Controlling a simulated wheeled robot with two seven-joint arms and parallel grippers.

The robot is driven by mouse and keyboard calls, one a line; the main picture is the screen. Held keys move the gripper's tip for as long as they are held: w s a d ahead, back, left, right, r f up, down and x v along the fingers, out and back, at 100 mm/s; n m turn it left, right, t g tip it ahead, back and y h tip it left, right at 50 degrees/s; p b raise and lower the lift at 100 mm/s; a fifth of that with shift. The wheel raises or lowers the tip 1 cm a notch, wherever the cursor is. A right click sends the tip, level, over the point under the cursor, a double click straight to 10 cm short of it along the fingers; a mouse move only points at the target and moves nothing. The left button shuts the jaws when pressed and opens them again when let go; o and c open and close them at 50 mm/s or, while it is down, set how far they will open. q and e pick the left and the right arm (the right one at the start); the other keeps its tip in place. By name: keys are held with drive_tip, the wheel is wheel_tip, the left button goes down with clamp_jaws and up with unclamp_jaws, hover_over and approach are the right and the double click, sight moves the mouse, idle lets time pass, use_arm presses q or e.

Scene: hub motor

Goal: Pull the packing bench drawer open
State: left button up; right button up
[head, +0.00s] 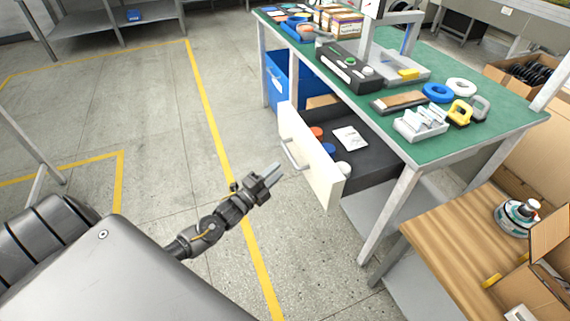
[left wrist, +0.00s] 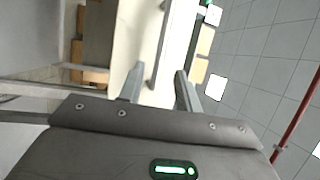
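The packing bench (head: 480,134) has a green top. Its drawer stands pulled out on the left side, with a white front (head: 312,160) and a dark inside (head: 372,150). A pale bar handle (head: 290,155) is on the front; it also shows in the left wrist view (left wrist: 161,48). In the drawer lie a white packet (head: 350,138) and several small round items in red, blue and white. My right gripper is not in view.
A wooden-topped table (head: 450,232) with cardboard boxes and a round device (head: 517,215) stands at the lower right. A blue bin (head: 282,82) is under the bench. The floor left of the drawer is clear, with yellow lines.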

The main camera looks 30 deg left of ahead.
use_arm(q)
drive_tip(key=shift+v, duration=1.7)
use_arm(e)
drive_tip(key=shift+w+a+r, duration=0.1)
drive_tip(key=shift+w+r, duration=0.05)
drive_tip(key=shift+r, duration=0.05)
